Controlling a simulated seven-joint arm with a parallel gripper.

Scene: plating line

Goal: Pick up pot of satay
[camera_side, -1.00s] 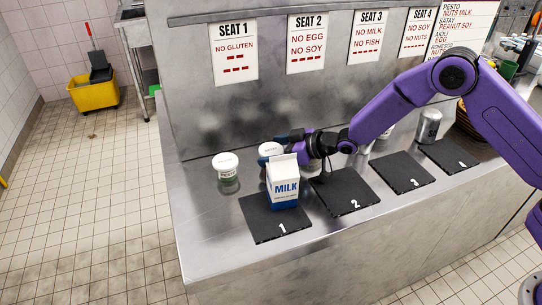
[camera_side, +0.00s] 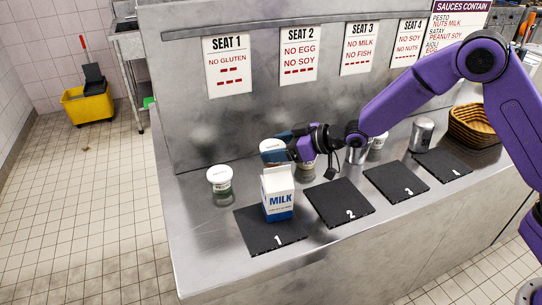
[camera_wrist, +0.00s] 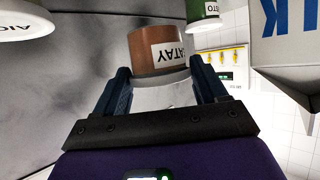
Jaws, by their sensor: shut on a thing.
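The pot of satay (camera_wrist: 155,52) is brown with a white lid and a label partly reading "ATAY" in the wrist view. My gripper (camera_wrist: 160,85) is shut on it, with one dark finger on each side. In the side view, the pot's white lid (camera_side: 272,147) shows at my gripper (camera_side: 285,147), behind the milk carton (camera_side: 278,195). The pot appears raised off the steel counter; its lower part is hidden by the carton and fingers.
A pesto pot (camera_side: 221,182) stands left of the carton, which is on black mat 1 (camera_side: 262,238). Mat 2 (camera_side: 340,203) and mat 3 (camera_side: 397,182) are bare. Another pot (camera_side: 306,165), cans (camera_side: 422,135) and a basket (camera_side: 474,127) stand rightward.

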